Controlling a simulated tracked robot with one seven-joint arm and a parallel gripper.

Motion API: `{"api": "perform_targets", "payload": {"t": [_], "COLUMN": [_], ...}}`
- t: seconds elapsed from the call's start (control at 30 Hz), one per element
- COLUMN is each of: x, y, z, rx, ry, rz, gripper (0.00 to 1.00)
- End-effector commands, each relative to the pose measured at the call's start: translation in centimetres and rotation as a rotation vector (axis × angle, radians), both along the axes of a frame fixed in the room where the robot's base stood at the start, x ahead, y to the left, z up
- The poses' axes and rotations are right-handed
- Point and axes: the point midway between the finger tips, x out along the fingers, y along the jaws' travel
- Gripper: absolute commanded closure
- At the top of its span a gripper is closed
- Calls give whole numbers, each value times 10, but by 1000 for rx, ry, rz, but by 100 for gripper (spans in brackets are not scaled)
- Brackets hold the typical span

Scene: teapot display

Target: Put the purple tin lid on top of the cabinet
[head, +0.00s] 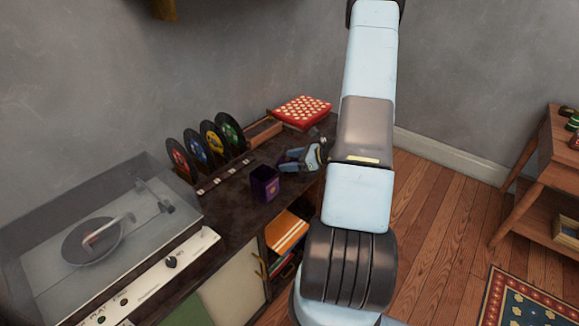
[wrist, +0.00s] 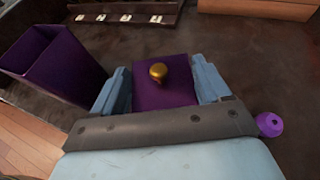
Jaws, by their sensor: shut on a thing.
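In the wrist view, the purple tin lid (wrist: 160,96) is a flat square with a round gold knob. My gripper (wrist: 163,84) is shut on it, with a light blue finger at each side. In the head view, my gripper (head: 292,158) is low over the right part of the dark cabinet (head: 228,208) top; the lid is not clearly seen there. Whether the lid touches the top, I cannot tell. The open purple tin (head: 265,184) stands upright on the cabinet, and shows left of my gripper in the wrist view (wrist: 45,65).
A record rack (head: 205,150) with several discs stands along the wall, and a record player (head: 100,235) fills the left of the cabinet. A red patterned box (head: 301,111) lies at the back. A small purple thing (wrist: 270,124) shows beside my gripper.

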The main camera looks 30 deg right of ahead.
Motion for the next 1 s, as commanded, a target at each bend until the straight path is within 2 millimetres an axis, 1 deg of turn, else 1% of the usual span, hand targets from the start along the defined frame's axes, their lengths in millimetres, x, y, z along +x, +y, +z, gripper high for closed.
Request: {"api": "perform_targets", "payload": {"t": [0.03,0.2,0.6,0.63,0.8,0.87,1.0], "x": [-1,-2,-2,-2,-2,-2,-2], "y": [0,-4,-5,-5,-5,-5,-5], "z": [-7,-25,-30,-30,-30,-30,-30], "rx": [4,2,2,2,1,1,1], "ry": [3,2,2,2,1,1,1], "rz": [-1,-9,-10,-10,-9,-9,-9], "gripper": [55,55,55,21,5,0,0]}}
